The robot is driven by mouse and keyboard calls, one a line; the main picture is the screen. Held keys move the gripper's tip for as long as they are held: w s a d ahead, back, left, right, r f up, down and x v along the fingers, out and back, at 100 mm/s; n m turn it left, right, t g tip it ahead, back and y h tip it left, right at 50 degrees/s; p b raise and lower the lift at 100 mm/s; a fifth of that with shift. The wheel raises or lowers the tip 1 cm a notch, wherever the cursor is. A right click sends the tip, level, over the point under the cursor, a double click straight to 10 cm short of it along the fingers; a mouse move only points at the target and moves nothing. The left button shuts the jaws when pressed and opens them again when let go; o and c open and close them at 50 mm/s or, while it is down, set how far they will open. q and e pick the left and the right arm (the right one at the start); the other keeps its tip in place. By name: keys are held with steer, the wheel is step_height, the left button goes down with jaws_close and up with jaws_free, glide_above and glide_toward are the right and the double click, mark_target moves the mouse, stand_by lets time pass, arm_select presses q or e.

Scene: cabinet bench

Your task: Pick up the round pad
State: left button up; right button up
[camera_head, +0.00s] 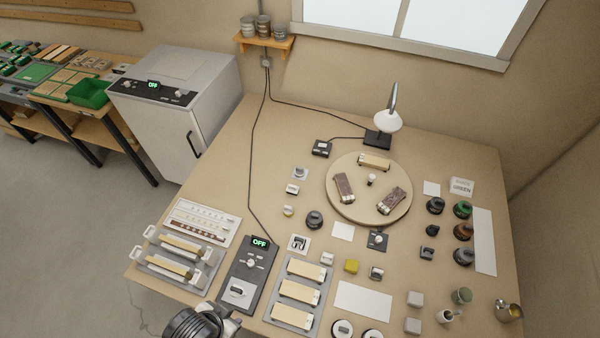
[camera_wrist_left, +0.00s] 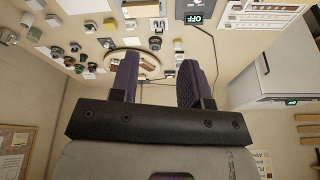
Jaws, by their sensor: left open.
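I cannot tell for sure which item is the round pad. Small round items on the bench include a cream disc (camera_head: 288,210), a dark round piece with a raised grip (camera_head: 314,220), and white-rimmed round pieces (camera_head: 342,328) at the front edge. My left gripper (camera_wrist_left: 158,76) shows in the left wrist view with its two dark fingers apart and nothing held between them. The bench items appear beyond the fingers, upside down. In the head view my left wrist is at the bottom edge, in front of the bench; its fingertips are not clear. My right gripper is not in view.
A round wooden turntable (camera_head: 345,207) carries several blocks, with a white lamp (camera_head: 387,121) behind it. A control box reading OFF (camera_head: 247,272) and racks of bars (camera_head: 313,272) stand at the front. Dark knob-like pieces (camera_head: 436,205) crowd the right. The back left is mostly clear.

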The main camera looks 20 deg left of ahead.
arm_select(q)
steer(key=o, duration=0.8)
